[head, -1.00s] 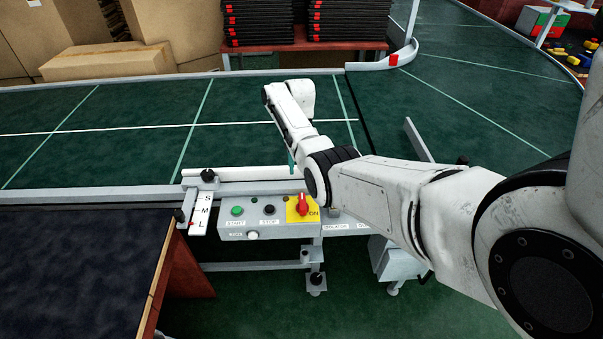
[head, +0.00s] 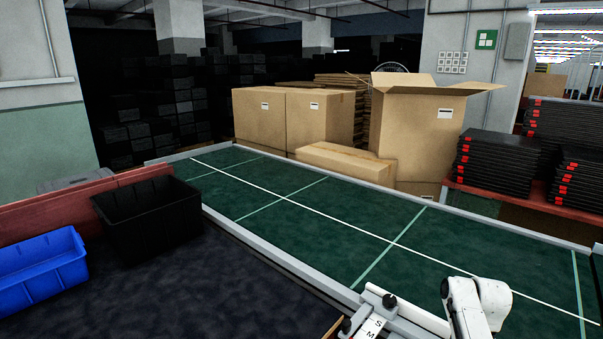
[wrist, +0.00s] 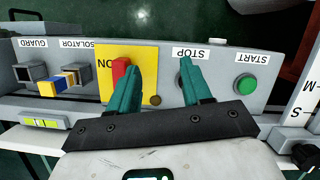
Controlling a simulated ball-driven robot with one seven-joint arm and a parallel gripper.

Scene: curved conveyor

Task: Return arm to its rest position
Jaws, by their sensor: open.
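My gripper (wrist: 158,68) is open and empty in the wrist view, its two teal fingers apart. The fingers overlap the grey control panel (wrist: 222,62), with the left finger beside the red switch (wrist: 121,72) on its yellow plate and the right finger over the STOP button area. I cannot tell how far they are from the panel. The green START button (wrist: 246,85) is clear to the right. In the head view only a white part of my arm (head: 478,305) shows at the bottom right; the fingers are out of that frame.
The green conveyor (head: 300,208) runs diagonally across the head view. Cardboard boxes (head: 318,118) and stacked black trays (head: 495,165) are behind the conveyor.

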